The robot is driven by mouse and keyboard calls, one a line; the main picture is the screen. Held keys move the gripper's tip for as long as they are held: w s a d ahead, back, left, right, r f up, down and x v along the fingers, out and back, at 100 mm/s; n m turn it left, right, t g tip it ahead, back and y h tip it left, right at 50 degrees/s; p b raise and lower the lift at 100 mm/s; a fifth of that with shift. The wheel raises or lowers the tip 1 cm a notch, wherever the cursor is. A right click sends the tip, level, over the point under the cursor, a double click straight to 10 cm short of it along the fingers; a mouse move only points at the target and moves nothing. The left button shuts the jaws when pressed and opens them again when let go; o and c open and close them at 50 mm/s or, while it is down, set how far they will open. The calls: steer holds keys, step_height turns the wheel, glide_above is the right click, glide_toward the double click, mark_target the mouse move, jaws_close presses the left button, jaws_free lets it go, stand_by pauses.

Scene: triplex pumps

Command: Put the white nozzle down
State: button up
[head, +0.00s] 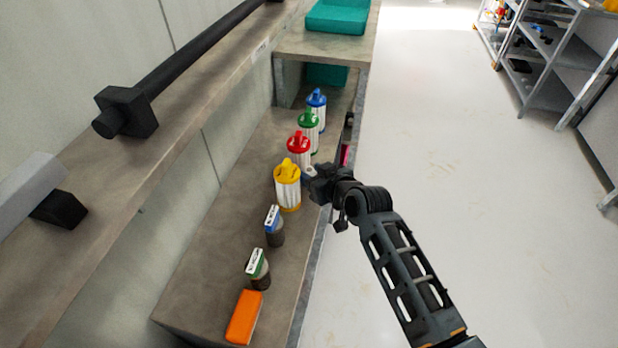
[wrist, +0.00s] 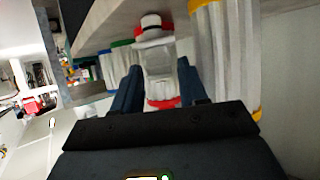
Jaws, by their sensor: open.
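The white nozzle (wrist: 155,58) shows between the two dark fingers of my gripper (wrist: 158,72) in the wrist view. The fingers stand apart, one on each side of it, and I cannot tell whether either touches it. In the head view my gripper (head: 318,182) is at the right edge of the counter, beside the yellow-topped and red-topped containers. A small pale part of the nozzle (head: 308,173) shows there at the gripper's tip; the rest is hidden. I cannot tell what the nozzle rests on.
Ribbed white containers with yellow (head: 288,187), red (head: 299,146), green (head: 309,124) and blue (head: 317,102) tops stand in a row. Nearer are two small dark jars (head: 275,234) (head: 260,275) and an orange block (head: 244,317). A teal tray (head: 337,16) lies beyond. Open floor is at right.

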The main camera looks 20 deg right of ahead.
steer(key=shift+w+f, duration=0.15)
steer(key=shift+w, duration=0.05)
steer(key=shift+c, duration=0.3)
jaws_close()
